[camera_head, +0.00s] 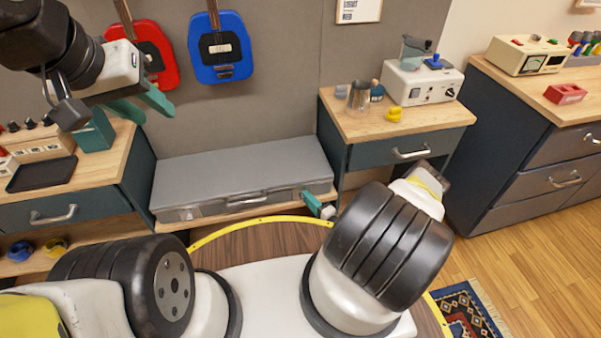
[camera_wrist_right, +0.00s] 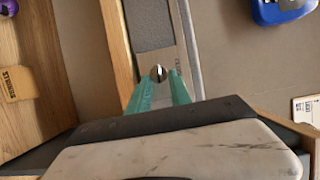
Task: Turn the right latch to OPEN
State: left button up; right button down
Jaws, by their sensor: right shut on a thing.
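A grey case (camera_head: 240,170) lies closed on a low shelf, with a handle (camera_head: 247,201) on its front and a left latch (camera_head: 188,214) near its left end. My right gripper (camera_head: 318,205) is at the right end of the case front. In the right wrist view, the right latch (camera_wrist_right: 158,72) is a small round metal knob at the tips of the teal fingers (camera_wrist_right: 160,90), which are shut on it. Its OPEN marking cannot be read. My left gripper (camera_head: 143,105) is raised at the upper left, empty, with its teal fingers apart.
A wooden desk (camera_head: 60,185) stands left of the case and another desk (camera_head: 395,125) stands right of it, holding a metal cup (camera_head: 360,96) and a white device (camera_head: 423,84). Red and blue guitars (camera_head: 222,48) hang on the wall behind.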

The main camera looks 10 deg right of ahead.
jog(key=shift+d, duration=0.1)
dwell(0.4)
jog(key=c, duration=1.2)
grip_release()
jog(key=v, duration=0.7)
jog(key=shift+s+d, duration=0.15)
jog(key=shift+s, duration=0.15)
jog(key=shift+f, duration=0.1)
